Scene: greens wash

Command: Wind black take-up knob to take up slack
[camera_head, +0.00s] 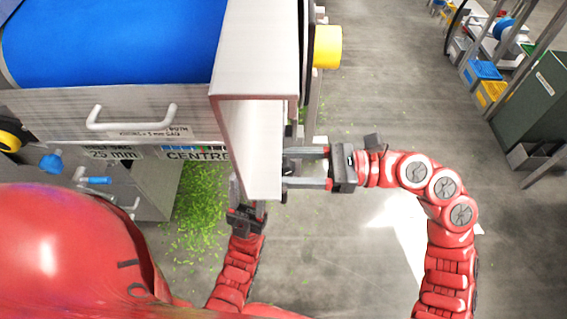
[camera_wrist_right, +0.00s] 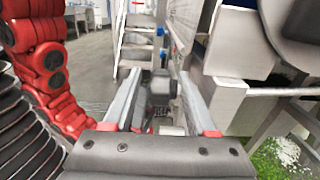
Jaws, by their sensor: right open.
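The black take-up knob (camera_wrist_right: 161,86) shows in the right wrist view as a dark block between and beyond the fingertips of my right gripper (camera_wrist_right: 160,100). In the head view my right gripper (camera_head: 305,168) reaches left toward the machine's side panel, its two fingers apart, with a small dark part between their tips. I cannot tell whether either finger touches the knob. My left gripper (camera_head: 247,207) is below the lower end of the panel in the head view. The panel partly hides its fingers, so their opening is unclear.
The pale metal side panel (camera_head: 258,150) stands close to both grippers. A blue belt (camera_head: 115,40) and a white handle (camera_head: 130,122) are on the machine at left. A yellow roller (camera_head: 327,46) sticks out above. Green scraps (camera_head: 200,210) litter the floor.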

